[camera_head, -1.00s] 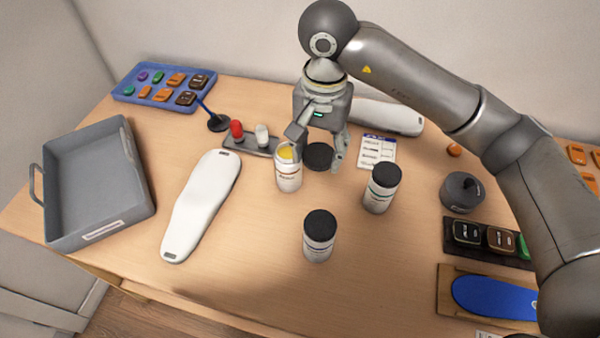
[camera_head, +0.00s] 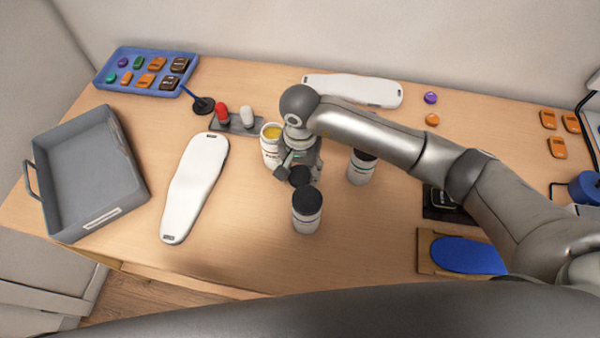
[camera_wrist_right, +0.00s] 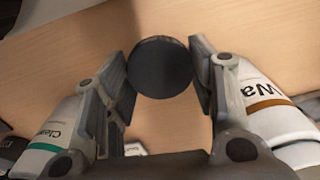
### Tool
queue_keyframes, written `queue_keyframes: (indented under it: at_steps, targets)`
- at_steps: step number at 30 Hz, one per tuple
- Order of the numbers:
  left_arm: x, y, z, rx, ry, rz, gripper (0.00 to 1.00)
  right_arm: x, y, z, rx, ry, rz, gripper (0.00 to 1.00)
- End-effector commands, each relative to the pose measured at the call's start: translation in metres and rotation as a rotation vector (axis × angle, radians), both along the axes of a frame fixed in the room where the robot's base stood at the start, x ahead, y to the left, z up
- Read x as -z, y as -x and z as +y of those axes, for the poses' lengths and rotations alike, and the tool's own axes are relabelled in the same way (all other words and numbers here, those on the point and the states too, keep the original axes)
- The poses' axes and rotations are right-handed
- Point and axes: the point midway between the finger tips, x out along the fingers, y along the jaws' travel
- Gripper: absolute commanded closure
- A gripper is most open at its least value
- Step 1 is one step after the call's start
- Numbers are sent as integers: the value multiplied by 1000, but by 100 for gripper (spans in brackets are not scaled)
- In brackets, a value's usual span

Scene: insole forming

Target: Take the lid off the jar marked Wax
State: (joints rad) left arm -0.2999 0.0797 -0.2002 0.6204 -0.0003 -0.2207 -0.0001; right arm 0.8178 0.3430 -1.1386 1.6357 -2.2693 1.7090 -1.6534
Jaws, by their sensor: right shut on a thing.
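My right gripper (camera_head: 297,174) is shut on a round black lid (camera_head: 300,176); the wrist view shows the lid (camera_wrist_right: 160,67) between the two fingers (camera_wrist_right: 162,75). An open white jar (camera_head: 268,152) with yellow contents stands just behind and left of the gripper, without a lid. In the wrist view a white jar with an orange band (camera_wrist_right: 278,125) reads "Wa" at the right; its top is out of frame. The lid is apart from the open jar. I cannot tell its height above the table. My left gripper is not in view.
Two black-lidded jars stand close: one in front (camera_head: 306,215), one to the right (camera_head: 361,168). A white insole-shaped form (camera_head: 194,190) and a grey tray (camera_head: 140,190) lie left. A small rack (camera_head: 235,125) stands behind. The front middle of the table is clear.

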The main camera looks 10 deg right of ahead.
Motion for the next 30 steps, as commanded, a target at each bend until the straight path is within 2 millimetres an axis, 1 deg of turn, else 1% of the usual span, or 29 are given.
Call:
queue_keyframes:
  at_steps: [1,3,5,12,16,17,21,22,30]
  targets:
    - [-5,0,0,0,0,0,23,7,2,1,2,-1,6,77]
    - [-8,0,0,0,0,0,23,17,2,1,1,-1,6,77]
    - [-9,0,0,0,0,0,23,23,1,1,1,-1,3,77]
    - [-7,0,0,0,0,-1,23,25,0,0,0,-1,1,77]
    - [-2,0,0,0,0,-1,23,29,0,0,0,0,1,77]
    - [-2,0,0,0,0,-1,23,28,0,0,0,0,1,47]
    - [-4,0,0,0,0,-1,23,27,0,0,0,0,1,29]
    - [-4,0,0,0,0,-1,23,27,0,0,0,0,1,27]
    - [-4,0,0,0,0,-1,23,27,0,0,0,0,1,27]
